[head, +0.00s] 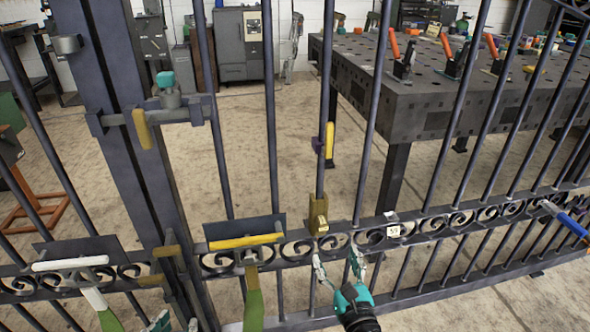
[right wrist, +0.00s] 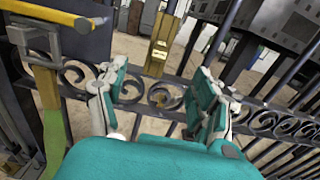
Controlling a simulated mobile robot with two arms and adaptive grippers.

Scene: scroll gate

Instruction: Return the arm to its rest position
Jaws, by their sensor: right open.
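The dark metal gate with scrollwork (head: 460,215) spans the head view. My right gripper (head: 338,268) is open and empty at the lower middle, in front of the scroll band. In the right wrist view its two teal and white fingers (right wrist: 155,92) stand wide apart, with the scrolls and a brass box (right wrist: 162,45) beyond them. That brass box (head: 318,215) is on a gate bar above the gripper. My left gripper (head: 176,322) shows only its fingertips at the bottom edge, apart from each other; the rest is cut off.
A yellow handle (head: 245,241) on a dark plate is left of my right gripper. A white handle (head: 70,263) is farther left. A latch with a teal knob (head: 166,80) is on the gate post. A blue-handled tool (head: 570,222) is at right. A workbench (head: 430,100) stands behind the gate.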

